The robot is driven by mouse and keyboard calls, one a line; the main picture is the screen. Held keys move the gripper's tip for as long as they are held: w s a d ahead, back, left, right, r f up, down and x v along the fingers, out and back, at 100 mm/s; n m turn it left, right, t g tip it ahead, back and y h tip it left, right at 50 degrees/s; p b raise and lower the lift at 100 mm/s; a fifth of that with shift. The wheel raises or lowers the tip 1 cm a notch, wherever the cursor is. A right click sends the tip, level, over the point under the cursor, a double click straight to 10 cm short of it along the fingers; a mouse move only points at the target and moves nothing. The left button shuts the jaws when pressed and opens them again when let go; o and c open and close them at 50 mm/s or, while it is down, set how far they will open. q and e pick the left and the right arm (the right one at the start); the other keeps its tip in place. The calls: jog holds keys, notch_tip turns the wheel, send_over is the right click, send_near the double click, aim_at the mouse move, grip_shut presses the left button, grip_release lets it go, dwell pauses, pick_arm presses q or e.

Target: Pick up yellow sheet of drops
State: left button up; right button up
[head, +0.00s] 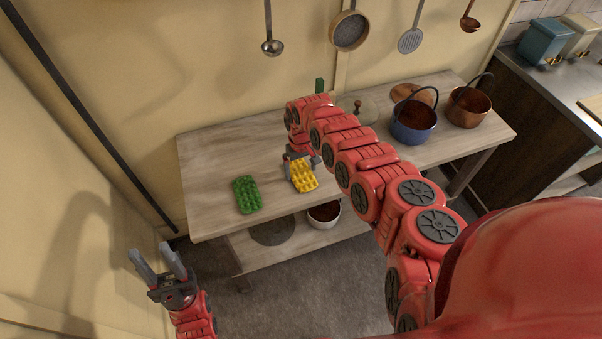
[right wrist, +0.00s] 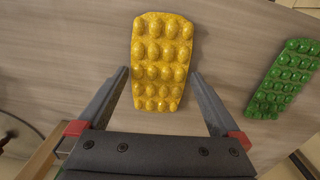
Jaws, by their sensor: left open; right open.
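The yellow sheet of drops (head: 302,175) lies flat on the wooden table, near its front edge. In the right wrist view the yellow sheet (right wrist: 162,62) shows its rows of rounded drops, with its near end between my open fingers. My right gripper (head: 300,158) is open over the yellow sheet; it also shows in the right wrist view (right wrist: 160,85), with one finger on each side of the sheet and no clear contact. My left gripper (head: 158,264) is open and empty, low at the left, away from the table.
A green sheet of drops (head: 246,194) lies on the table (head: 210,160) left of the yellow one. A blue pot (head: 413,122) and a copper pot (head: 467,107) stand at the table's right. A white bowl (head: 324,214) is on the lower shelf. Utensils hang on the wall.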

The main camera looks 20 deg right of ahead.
jog(key=shift+f, duration=0.2)
jog(key=shift+c, duration=0.3)
jog(key=c, duration=1.2)
jog(key=shift+o, duration=0.2)
jog(key=shift+r, duration=0.1)
